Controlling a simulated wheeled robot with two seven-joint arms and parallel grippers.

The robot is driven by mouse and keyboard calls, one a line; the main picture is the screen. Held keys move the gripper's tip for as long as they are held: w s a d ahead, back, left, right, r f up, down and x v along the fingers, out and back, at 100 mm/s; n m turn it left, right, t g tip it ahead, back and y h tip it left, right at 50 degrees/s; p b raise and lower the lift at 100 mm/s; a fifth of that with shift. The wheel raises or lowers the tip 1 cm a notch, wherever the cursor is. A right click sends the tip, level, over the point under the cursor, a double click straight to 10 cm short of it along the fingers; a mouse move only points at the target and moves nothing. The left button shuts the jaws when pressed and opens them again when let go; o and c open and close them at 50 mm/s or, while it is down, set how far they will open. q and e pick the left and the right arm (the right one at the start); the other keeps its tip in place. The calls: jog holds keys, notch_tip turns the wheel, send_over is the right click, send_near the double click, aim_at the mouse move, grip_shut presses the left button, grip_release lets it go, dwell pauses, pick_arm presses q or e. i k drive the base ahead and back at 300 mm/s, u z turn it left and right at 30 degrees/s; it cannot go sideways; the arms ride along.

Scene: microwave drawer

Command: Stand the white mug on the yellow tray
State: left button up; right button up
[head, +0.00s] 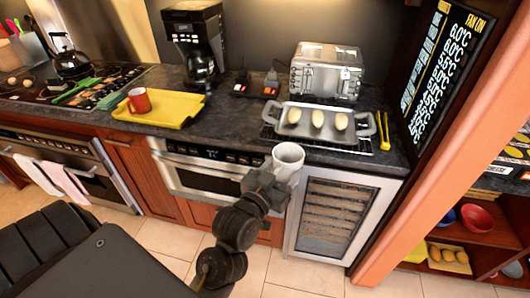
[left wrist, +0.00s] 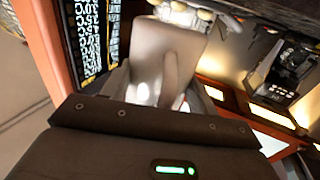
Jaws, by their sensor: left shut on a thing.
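The white mug (head: 288,158) is held up in front of the counter, over the drawer front and wine cooler side. My left gripper (head: 275,178) is shut on it; the arm hides part of the mug's lower side. The mug also fills the middle of the left wrist view (left wrist: 150,62), close to the gripper (left wrist: 158,100). The yellow tray (head: 182,107) lies on the dark counter to the left of the mug, and a red mug (head: 139,101) stands on its left part. My right gripper is not in view.
A metal tray with several potatoes (head: 295,128) sits on a rack at the right of the counter, with a toaster (head: 326,72) behind it. A coffee maker (head: 194,45) stands behind the yellow tray. Yellow tongs (head: 383,130) lie at right. The yellow tray's right part is bare.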

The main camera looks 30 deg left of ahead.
aim_at(169, 117)
jog(key=u, duration=0.45)
jog(key=k, duration=0.55)
jog(key=u, duration=1.15)
jog(key=i, duration=1.05)
jog(key=z, duration=0.55)
jog(key=i, duration=0.6)
jog(key=z, duration=0.45)
